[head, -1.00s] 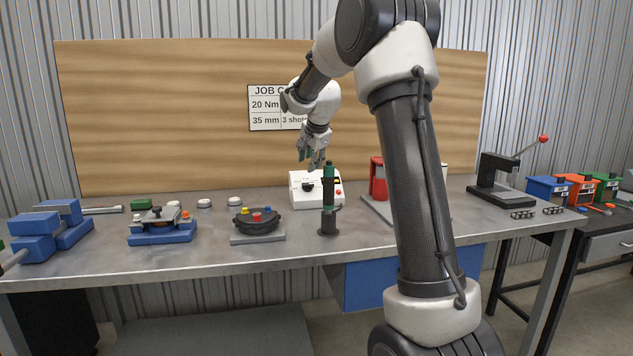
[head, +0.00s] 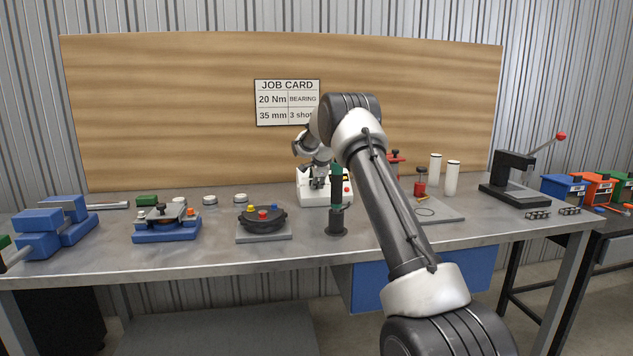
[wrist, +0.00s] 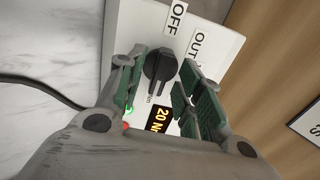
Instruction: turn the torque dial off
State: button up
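The torque dial (wrist: 160,66) is a black knob on a white control box (head: 312,196) at the back of the bench. In the wrist view, OFF and OUT labels sit by the knob, and an orange display (wrist: 159,119) reads "20 N", the rest hidden. The knob's pointer ridge does not line up clearly with OFF. My gripper (wrist: 160,88) is open, its green-padded fingers on either side of the knob, with gaps visible; contact cannot be told. In the head view, my gripper (head: 319,183) is at the box, which hides the dial.
A dark upright tool with a green top (head: 336,205) stands just in front of the box. A round black fixture with coloured buttons (head: 263,220) is to the left. White cylinders (head: 452,178) and a lever press (head: 510,180) stand to the right. A wooden board (head: 180,110) is behind.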

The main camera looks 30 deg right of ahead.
jog(key=shift+f, duration=0.1)
grip_shut()
